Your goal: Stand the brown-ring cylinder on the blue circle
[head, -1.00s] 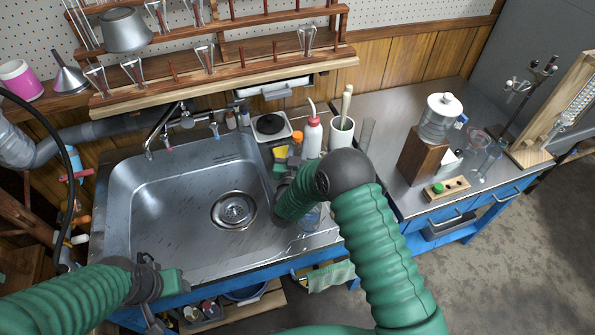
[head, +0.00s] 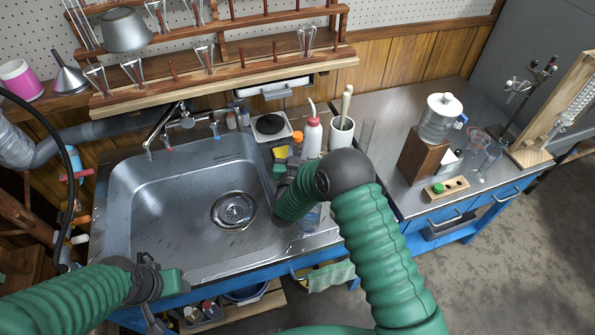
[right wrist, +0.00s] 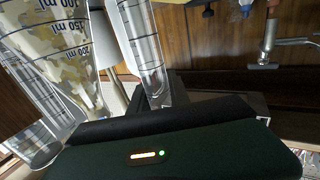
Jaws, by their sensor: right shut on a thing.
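A clear graduated cylinder (right wrist: 143,45) rises from the dark jaws of my right gripper (right wrist: 160,95) in the right wrist view. The gripper appears shut on it. Its ring colour does not show. In the head view my right gripper (head: 284,190) is over the sink's right rim, largely covered by my own arm. A bluish clear vessel (head: 310,218) shows just beside my arm there. My left gripper (head: 172,283) is at the sink's front left; its jaw opening is unclear. I cannot make out the blue circle in either view.
The sink (head: 150,215) is empty.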

